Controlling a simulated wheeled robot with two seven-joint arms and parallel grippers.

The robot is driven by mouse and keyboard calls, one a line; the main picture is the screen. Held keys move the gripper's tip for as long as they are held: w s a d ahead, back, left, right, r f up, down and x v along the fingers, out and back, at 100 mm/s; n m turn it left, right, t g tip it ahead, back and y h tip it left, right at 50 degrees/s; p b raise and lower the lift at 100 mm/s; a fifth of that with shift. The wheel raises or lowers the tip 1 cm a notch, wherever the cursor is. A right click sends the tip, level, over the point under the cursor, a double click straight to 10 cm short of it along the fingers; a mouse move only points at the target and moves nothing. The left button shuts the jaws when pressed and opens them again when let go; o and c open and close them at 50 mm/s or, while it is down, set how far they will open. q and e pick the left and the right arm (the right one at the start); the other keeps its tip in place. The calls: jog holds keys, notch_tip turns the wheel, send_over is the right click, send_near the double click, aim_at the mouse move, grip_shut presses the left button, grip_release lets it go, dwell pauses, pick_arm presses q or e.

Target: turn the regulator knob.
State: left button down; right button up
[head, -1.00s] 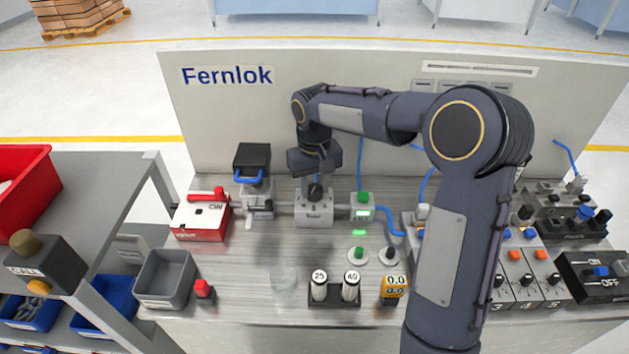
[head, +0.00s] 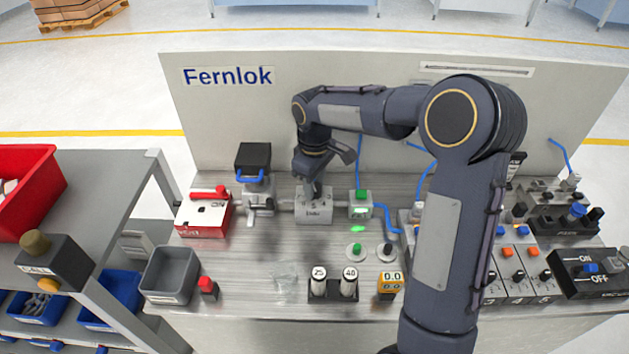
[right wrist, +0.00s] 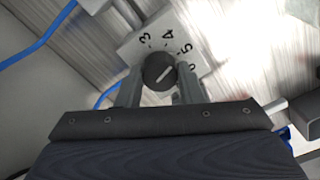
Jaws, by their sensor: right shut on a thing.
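The regulator (head: 314,210) is a pale grey box in the pipe line on the bench, in the middle of the head view. My right gripper (head: 312,188) comes down on its top from above and hides the knob there. In the right wrist view the dark round knob (right wrist: 158,72) sits between the two fingers of my right gripper (right wrist: 158,84), which is shut on it. My left gripper is not in view.
A green-lit sensor box (head: 361,205) stands just right of the regulator, and a black valve with a blue handle (head: 252,175) to its left. Two white cylinders in a black holder (head: 333,296) stand in front. A red box (head: 203,218) is at the bench's left.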

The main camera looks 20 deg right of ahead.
dwell(0.4)
jog(key=o, duration=1)
notch_tip(320, 180, up, 8)
jog(key=shift+f, duration=0.2)
jog(key=shift+r, duration=0.15)
